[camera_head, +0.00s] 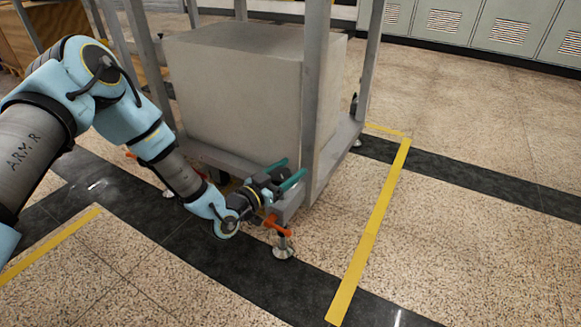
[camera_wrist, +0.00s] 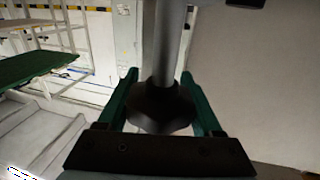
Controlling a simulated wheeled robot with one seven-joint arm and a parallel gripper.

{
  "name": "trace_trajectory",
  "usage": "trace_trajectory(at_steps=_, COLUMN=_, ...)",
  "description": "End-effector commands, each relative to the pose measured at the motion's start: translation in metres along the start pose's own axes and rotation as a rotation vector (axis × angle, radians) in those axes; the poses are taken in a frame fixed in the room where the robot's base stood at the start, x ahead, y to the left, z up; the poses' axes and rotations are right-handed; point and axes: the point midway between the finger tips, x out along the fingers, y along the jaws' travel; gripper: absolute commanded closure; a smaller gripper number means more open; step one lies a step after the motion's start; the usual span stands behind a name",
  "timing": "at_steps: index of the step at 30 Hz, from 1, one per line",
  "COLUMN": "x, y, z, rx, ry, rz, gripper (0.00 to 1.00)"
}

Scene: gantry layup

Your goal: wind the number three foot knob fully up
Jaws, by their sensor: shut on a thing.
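My gripper (camera_head: 289,175) is at the near right corner of a grey metal frame (camera_head: 345,137). In the wrist view its two green fingers (camera_wrist: 163,88) stand on either side of a dark, lobed knob (camera_wrist: 160,110) and are shut on it. A grey rod (camera_wrist: 163,45) rises from the middle of the knob. In the head view the gripper and wrist hide the knob. A round levelling foot (camera_head: 283,249) stands on the floor below that corner, with an orange lever (camera_head: 278,227) just above it. No number on the knob can be read.
A large grey block (camera_head: 240,90) sits inside the frame, close behind my gripper. The frame's upright post (camera_head: 316,100) rises right beside it. A yellow floor line (camera_head: 372,225) lies to the right, with open floor beyond. Grey lockers (camera_head: 450,25) line the back.

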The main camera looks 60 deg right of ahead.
Motion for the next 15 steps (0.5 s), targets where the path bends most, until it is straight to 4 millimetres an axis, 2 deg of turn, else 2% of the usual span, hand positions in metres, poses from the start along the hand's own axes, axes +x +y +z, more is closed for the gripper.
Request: trace_trajectory(at_steps=15, x=-0.0007, y=-0.0023, z=0.0007, rx=-0.001, ry=0.0, rz=-0.057, gripper=0.89)
